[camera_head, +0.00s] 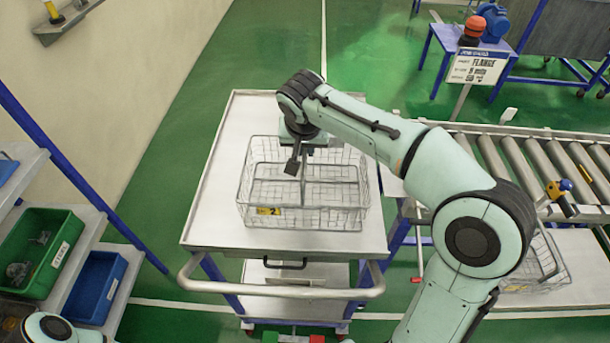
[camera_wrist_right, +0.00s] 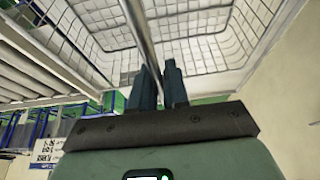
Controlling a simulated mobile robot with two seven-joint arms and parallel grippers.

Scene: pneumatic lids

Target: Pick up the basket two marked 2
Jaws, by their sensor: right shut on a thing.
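Basket two (camera_head: 335,218) is a wire mesh basket with a yellow tag (camera_head: 268,211) marked 2 on its front. It is upright over the top of the white cart (camera_head: 215,215); I cannot tell whether it is clear of the surface. My right gripper (camera_head: 296,165) is above the middle of the basket, shut on its handle bar. In the right wrist view the bar (camera_wrist_right: 140,30) runs between the two dark fingers (camera_wrist_right: 161,80), with the mesh behind. My left gripper is out of view; only part of my left arm shows at the lower left.
A roller conveyor (camera_head: 545,160) stands to the right. Another wire basket (camera_head: 540,270) is on a lower shelf under it. A shelf at the left holds a green bin (camera_head: 45,245) and a blue bin (camera_head: 100,285). The cart's handle (camera_head: 280,290) is at the front.

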